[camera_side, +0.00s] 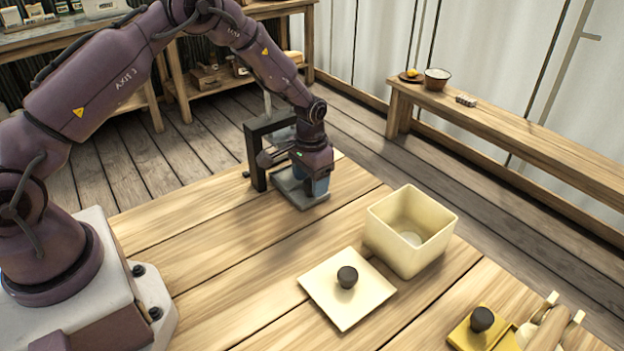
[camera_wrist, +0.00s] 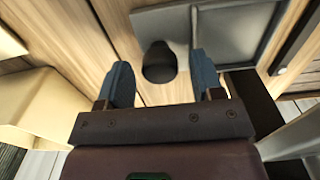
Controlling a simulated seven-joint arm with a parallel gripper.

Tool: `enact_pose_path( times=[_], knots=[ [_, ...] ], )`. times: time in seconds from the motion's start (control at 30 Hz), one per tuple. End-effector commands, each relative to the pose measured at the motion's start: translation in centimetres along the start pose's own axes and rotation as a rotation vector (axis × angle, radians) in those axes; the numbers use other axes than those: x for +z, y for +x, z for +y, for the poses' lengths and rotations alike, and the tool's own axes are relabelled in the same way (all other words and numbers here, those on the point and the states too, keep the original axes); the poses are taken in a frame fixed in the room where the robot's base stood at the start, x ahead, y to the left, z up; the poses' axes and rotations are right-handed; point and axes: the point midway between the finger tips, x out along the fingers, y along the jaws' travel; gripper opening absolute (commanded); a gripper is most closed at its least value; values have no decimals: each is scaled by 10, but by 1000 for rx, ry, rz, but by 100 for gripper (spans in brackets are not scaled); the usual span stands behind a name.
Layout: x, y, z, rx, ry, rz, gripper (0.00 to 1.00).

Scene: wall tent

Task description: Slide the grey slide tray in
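The grey slide tray (camera_side: 291,190) lies low on the table at the foot of a dark upright frame (camera_side: 257,158). In the wrist view the tray (camera_wrist: 240,32) fills the top, with a raised rim. A dark round knob (camera_wrist: 158,64) shows just by its near edge; I cannot tell how it is joined to the tray. My gripper (camera_side: 315,190) points down over the tray's near end. In the wrist view its two blue fingers (camera_wrist: 158,75) stand apart, one either side of the knob, with gaps showing. In the side view the gripper hides the knob.
An open cream box (camera_side: 410,232) stands to the right of the tray, with a cream lid (camera_side: 346,288) with a dark knob in front. A yellow piece with a dark knob (camera_side: 480,320) is at the lower right. The table's left middle is clear.

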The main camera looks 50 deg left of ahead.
Motion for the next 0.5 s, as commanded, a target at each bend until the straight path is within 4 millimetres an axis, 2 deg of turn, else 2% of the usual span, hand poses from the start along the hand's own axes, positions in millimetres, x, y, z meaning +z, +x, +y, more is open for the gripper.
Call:
enact_pose_path(
  times=[0.3,0.43,0.5],
  knots=[
    [0,-2,1,0,1,0,62],
    [-1,-15,0,0,1,3,62],
    [0,-27,0,0,1,3,62]
  ],
)
